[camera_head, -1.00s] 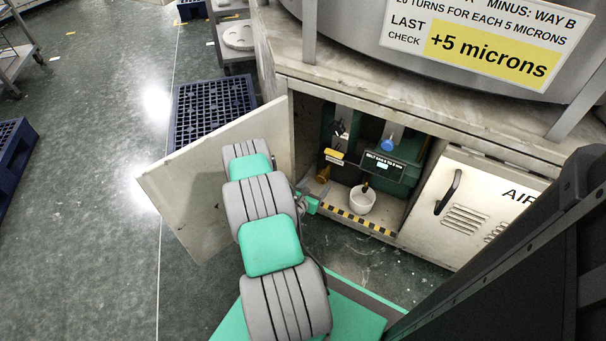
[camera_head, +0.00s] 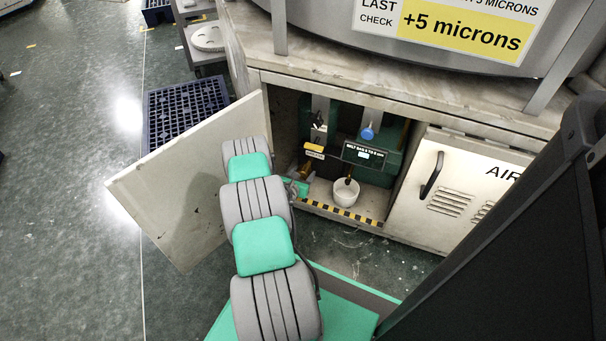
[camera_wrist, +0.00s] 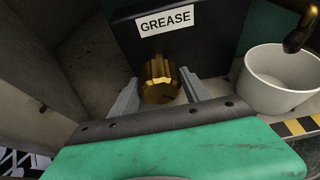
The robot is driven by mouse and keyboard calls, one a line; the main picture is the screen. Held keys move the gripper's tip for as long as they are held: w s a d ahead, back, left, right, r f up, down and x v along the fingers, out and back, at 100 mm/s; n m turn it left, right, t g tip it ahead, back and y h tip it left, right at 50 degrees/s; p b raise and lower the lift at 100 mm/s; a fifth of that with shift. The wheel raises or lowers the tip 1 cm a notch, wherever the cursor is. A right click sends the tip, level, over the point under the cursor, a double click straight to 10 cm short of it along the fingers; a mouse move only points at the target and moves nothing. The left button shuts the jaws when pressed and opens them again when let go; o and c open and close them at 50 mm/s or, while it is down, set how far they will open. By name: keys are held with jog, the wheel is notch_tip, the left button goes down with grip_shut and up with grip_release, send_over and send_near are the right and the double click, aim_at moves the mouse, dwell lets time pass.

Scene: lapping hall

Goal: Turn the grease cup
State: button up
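The brass, ribbed grease cup (camera_wrist: 160,82) sits under a white GREASE label (camera_wrist: 165,20) on a dark block inside the open cabinet. In the head view the cup (camera_head: 306,172) is small and partly hidden by my gripper (camera_head: 297,188). In the wrist view my gripper (camera_wrist: 160,90) has one grey finger on each side of the cup. The fingers are apart, with a narrow gap visible beside the cup; I cannot tell whether either touches it.
A white cup (camera_head: 346,192) stands right of the grease cup under a dark spout. The open cabinet door (camera_head: 175,190) is left of my arm. A yellow-black striped sill (camera_head: 342,214) runs along the front. A closed AIR door (camera_head: 440,190) is at right.

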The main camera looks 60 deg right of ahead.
jog(key=c, duration=1)
jog(key=m+t+b, duration=0.1)
jog(key=m+t, duration=0.1)
jog(key=m, duration=0.1)
jog(key=shift+s+f, duration=0.1)
jog(key=shift+m+t+b, duration=0.5)
jog(key=shift+m+t, duration=0.5)
jog(key=shift+m, duration=0.5)
jog(key=o, duration=1.4)
